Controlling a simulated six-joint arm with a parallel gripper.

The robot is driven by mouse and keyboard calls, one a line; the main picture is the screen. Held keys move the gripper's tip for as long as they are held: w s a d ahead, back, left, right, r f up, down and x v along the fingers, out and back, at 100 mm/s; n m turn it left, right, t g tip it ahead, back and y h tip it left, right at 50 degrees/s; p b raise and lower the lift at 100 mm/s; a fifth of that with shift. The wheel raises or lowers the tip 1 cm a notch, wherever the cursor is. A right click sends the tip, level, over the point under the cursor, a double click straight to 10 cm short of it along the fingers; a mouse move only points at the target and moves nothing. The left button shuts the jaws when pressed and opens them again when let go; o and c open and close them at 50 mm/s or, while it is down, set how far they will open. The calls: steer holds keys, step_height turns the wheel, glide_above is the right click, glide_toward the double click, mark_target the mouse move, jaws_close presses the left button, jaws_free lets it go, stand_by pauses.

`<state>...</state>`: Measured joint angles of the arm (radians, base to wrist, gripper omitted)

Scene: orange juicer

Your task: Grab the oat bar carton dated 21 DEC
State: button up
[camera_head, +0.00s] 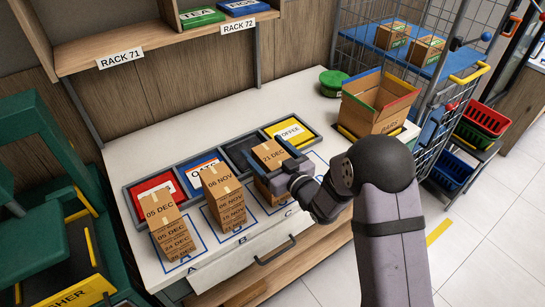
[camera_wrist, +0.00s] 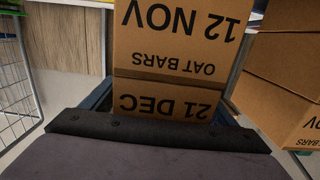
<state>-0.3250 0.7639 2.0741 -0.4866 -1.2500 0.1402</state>
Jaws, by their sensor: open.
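The carton marked 21 DEC (camera_head: 268,150) is the top one of the stack at place C on the white counter. In the wrist view, which is upside down, its 21 DEC face (camera_wrist: 172,104) is close in front of me. A carton marked OAT BARS and 12 NOV (camera_wrist: 185,35) is directly under it. My gripper (camera_head: 274,166) is open, with one blue-grey finger on each side of the 21 DEC carton. I cannot tell whether the fingers touch it. My wrist hides the stack's lower front.
Shallow bins, including a yellow one (camera_head: 290,130), line the back. An open bars box (camera_head: 385,98) stands at right. Rack shelves (camera_head: 150,42) overhang behind.

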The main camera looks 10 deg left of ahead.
steer(key=shift+w+a, duration=0.1)
steer(key=shift+w, duration=0.05)
steer(key=c, duration=1.3)
steer(key=shift+r, duration=0.15)
steer(key=shift+r+b, duration=1.2)
steer(key=shift+r, duration=3.65)
steer(key=shift+f, duration=0.1)
